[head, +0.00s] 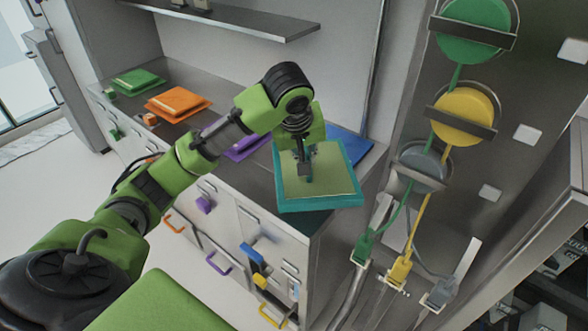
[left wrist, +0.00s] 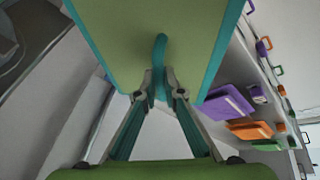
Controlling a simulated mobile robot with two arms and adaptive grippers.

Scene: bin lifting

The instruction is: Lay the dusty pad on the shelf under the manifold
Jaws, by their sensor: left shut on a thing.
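My left gripper (head: 305,170) is shut on the handle of a teal-edged pad (head: 335,196) with a dull olive, dusty-looking face. The pad is held in the air in front of the counter's right end. In the left wrist view the fingers (left wrist: 160,88) close on the curved teal handle (left wrist: 160,55), and the pad (left wrist: 110,35) fills the top. What may be the manifold is a row of green, yellow and grey hose fittings (head: 401,270) at the lower right. I cannot tell a shelf under it. My right gripper is not in view.
Green (head: 138,80), orange (head: 178,102), purple (head: 245,146) and blue (head: 348,145) pads lie on the counter (head: 225,78). Green (head: 473,25), yellow (head: 464,112) and grey discs hang on the right wall with hoses below. A wall shelf (head: 240,17) is above the counter.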

